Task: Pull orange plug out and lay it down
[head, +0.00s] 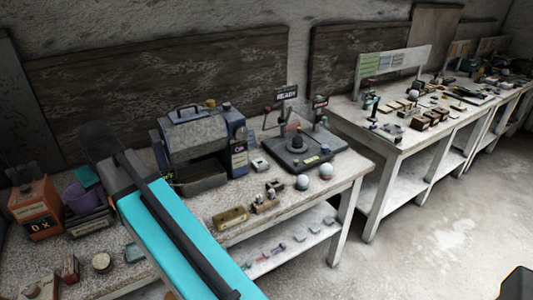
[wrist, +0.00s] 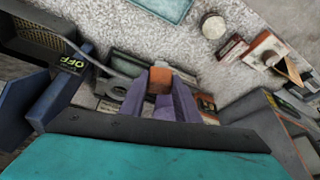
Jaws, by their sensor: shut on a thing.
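The orange plug (wrist: 160,80) is a small block between the fingertips of my gripper (wrist: 160,90) in the wrist view. My gripper is shut on it. A grey cable runs from beside the plug toward the upper left. A grey block with a round hole (wrist: 117,91) lies just left of the plug. I cannot tell whether the plug is still partly in a socket, as the fingers hide its lower side.
A sign reading OFF (wrist: 72,64) stands on the left in the wrist view. Bare benchtop shows at the wrist view's top.

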